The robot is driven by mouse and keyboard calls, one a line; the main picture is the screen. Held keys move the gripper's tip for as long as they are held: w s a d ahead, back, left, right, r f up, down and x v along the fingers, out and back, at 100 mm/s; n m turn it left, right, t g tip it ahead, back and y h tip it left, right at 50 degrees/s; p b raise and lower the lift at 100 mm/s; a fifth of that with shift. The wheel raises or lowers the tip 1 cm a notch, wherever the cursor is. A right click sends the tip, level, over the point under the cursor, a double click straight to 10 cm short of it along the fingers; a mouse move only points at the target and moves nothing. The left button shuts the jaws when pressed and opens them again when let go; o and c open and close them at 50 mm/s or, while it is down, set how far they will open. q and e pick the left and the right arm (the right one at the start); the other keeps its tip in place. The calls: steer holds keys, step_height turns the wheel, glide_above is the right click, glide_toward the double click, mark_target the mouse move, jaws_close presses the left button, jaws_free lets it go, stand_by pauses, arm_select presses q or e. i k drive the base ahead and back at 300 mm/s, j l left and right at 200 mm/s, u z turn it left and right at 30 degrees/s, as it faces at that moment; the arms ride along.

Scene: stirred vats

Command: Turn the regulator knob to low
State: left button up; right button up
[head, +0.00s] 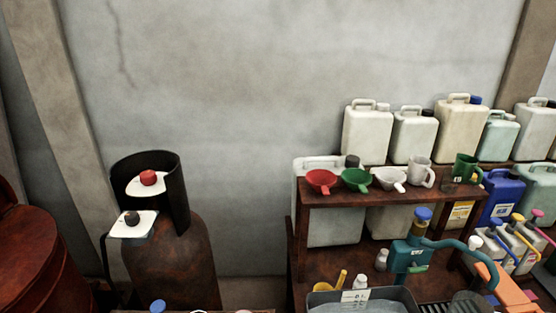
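A rusty brown gas cylinder (170,262) stands at the left with a black collar (178,195) around its top. Inside the collar a red knob (148,178) sits on a white plate. Lower and in front, a black knob (132,218) sits on a second white plate (144,225). This black knob looks like the regulator knob, but no label confirms it. A small light mark shows on it; its setting is too small to read. A dark hose (105,262) runs down from the lower plate. Neither of my grippers is in view.
A wooden shelf (420,194) at the right holds funnels, jugs and canisters. A teal pump (408,254) and a dark tray (318,299) stand below it. A rusty drum (35,265) is at the far left. Bare wall lies between cylinder and shelf.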

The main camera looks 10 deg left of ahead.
mark_target(132, 218)
steer(key=u, duration=1.35)
